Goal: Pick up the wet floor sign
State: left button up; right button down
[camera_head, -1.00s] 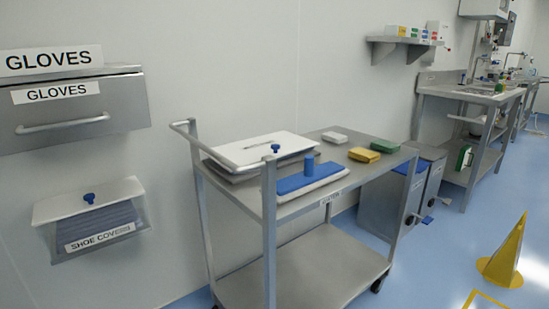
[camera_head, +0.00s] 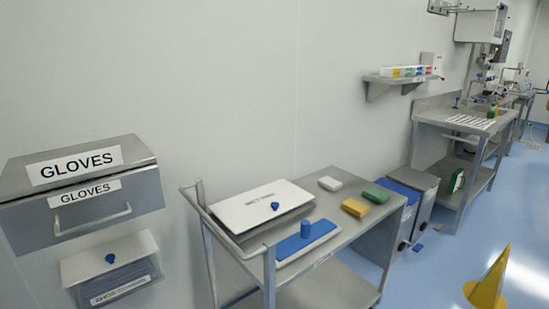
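A yellow cone-shaped floor sign (camera_head: 490,283) stands upright on the blue floor at the lower right of the head view. Its base is partly cut off by the bottom edge. Neither of my grippers is in view, and nothing touches the sign.
A steel cart (camera_head: 345,225) with a white-lidded box (camera_head: 258,206), a blue-topped tool (camera_head: 306,240) and small blocks stands between me and the wall. Grey bins (camera_head: 415,200) and a steel bench (camera_head: 455,122) are behind it. A glove dispenser (camera_head: 85,190) hangs at left. The floor around the sign looks clear.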

aim_at(486, 293)
jog(key=z, duration=1.6)
jog(key=i+l, duration=0.25)
jog(key=i, duration=0.25)
jog(key=i+l, duration=0.25)
jog(key=i, duration=0.3)
jog(key=i+l, duration=0.2)
jog(key=i, duration=0.3)
jog(key=i+l, duration=0.25)
jog(key=i, duration=0.3)
jog(key=i+l, duration=0.25)
jog(key=i, duration=0.25)
